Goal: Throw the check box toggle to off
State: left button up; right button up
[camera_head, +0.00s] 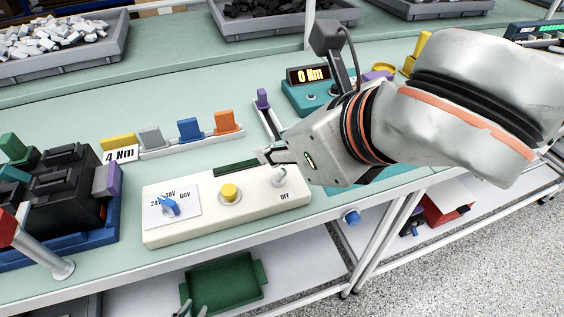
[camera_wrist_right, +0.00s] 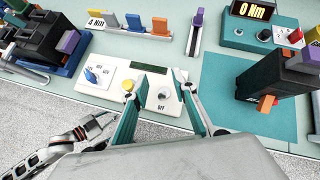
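The check box (camera_head: 160,232) is a cream box on the bench with a blue knob (camera_head: 168,206), a yellow button (camera_head: 230,192) and a silver toggle (camera_head: 278,180) near an OFF label. The toggle also shows in the right wrist view (camera_wrist_right: 163,93); I cannot tell which way its lever points. My right gripper (camera_wrist_right: 160,118) is open and empty, its teal fingers apart with the toggle between them in that view.
A black device (camera_head: 68,190) on a blue base stands left of the box. A rack of coloured pieces (camera_head: 190,140) is behind it. A teal meter (camera_head: 312,92) reads 0 Nm. A green tray (camera_head: 225,284) is on the shelf below.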

aim_at(282, 173)
jog(key=shift+r, duration=1.8)
